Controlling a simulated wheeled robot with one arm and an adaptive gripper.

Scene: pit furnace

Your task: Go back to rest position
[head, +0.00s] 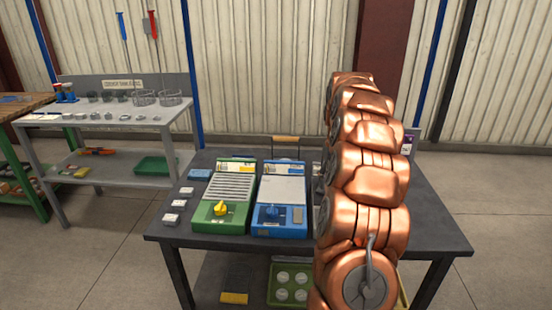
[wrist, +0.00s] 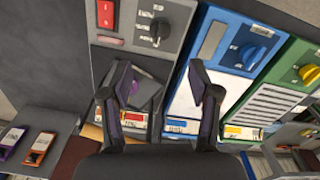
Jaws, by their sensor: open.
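My gripper (wrist: 165,95) shows in the wrist view with its two dark fingers spread apart and nothing between them. It is over a grey device (wrist: 180,15) with a black knob and a red switch. A blue device (wrist: 225,50) with a blue knob lies beside it, and a green device (wrist: 275,85) is beyond that. In the head view my copper arm rises over the right part of the dark table (head: 440,225). It hides most of the grey device, and my gripper cannot be made out there.
The blue device (head: 281,200) and green device (head: 226,195) stand left of my arm. Small white boxes (head: 173,205) line the table's left edge. A lower shelf holds a green tray (head: 272,298). A grey workbench (head: 110,107) stands at the left. Floor at the right is clear.

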